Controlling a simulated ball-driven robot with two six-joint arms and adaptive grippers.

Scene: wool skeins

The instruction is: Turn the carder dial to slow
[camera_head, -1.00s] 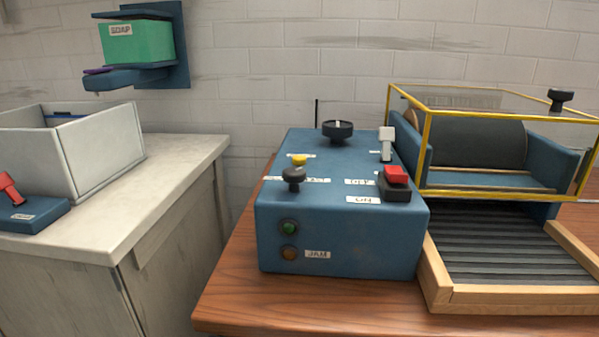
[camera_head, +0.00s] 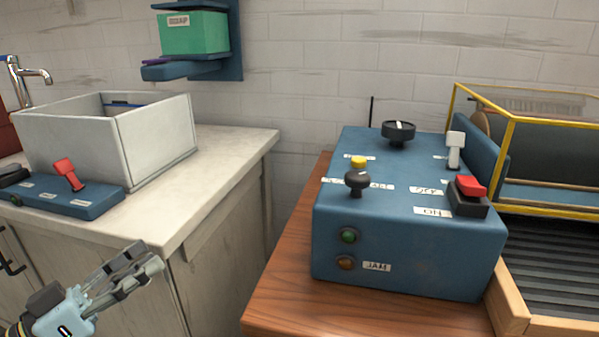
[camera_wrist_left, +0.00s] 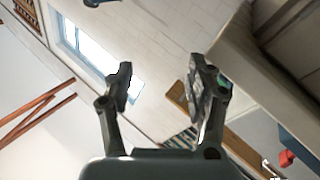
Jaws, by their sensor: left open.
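The blue control box (camera_head: 405,240) stands on the wooden table. A round black dial (camera_head: 398,131) with a white pointer mark sits at the back of its top. A black knob (camera_head: 357,181) stands near its front left edge. Small white labels lie on the top, but I cannot read a speed word on them. My left gripper (camera_head: 148,258) is open and empty at the lower left, in front of the grey counter and well apart from the box. Its two fingers also show spread in the left wrist view (camera_wrist_left: 160,80). My right gripper is not in view.
The box also carries a yellow button (camera_head: 358,162), a white lever (camera_head: 455,150) and a red switch (camera_head: 470,188). The yellow-framed guard (camera_head: 509,150) stands at the right. A white bin (camera_head: 70,150) and a blue red-lever panel (camera_head: 75,200) are on the counter.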

